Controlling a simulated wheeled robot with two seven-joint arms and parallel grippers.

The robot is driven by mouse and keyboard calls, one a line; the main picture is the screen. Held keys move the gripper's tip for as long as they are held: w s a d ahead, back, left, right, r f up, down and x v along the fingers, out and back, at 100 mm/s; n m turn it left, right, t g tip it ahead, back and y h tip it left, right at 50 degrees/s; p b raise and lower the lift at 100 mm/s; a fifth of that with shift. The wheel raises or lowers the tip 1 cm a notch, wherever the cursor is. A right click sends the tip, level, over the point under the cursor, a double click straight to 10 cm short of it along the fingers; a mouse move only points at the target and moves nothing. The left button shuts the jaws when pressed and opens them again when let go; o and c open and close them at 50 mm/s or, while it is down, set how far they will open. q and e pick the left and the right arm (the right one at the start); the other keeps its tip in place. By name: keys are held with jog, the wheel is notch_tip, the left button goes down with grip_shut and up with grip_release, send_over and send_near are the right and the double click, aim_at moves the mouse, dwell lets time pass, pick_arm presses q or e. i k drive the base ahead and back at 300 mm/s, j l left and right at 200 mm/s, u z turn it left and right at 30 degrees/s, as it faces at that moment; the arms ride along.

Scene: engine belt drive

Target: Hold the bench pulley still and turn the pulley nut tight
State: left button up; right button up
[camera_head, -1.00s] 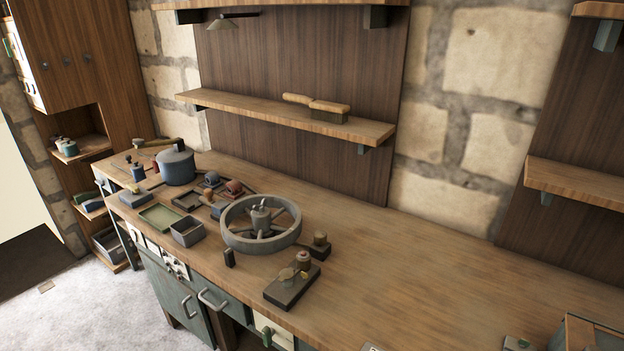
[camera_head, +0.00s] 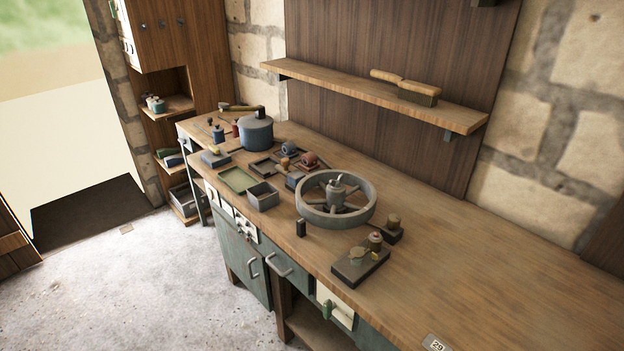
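The bench pulley, a large grey spoked wheel (camera_head: 333,217), lies flat on the wooden workbench (camera_head: 470,262). A grey hub piece (camera_head: 337,191) stands up at its centre. The pulley nut is too small to tell apart from this hub piece. Neither of my grippers is in view, and nothing touches the wheel from my side.
In front of the wheel are a dark block with small parts on it (camera_head: 360,264) and a small black block (camera_head: 301,228). Left are a grey bin (camera_head: 263,196), a green tray (camera_head: 238,180) and a blue-grey pot (camera_head: 256,133). The bench's right side is mostly clear.

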aim_at(337, 185)
jog(key=i+j+z, duration=0.1)
jog(key=z, duration=0.25)
jog(key=j+z, duration=0.3)
jog(key=i+j+z, duration=0.15)
jog(key=z, duration=0.2)
jog(key=i+j+z, duration=0.2)
jog(key=j, duration=1.1)
jog(key=j+z, duration=0.2)
jog(key=j, duration=1.05)
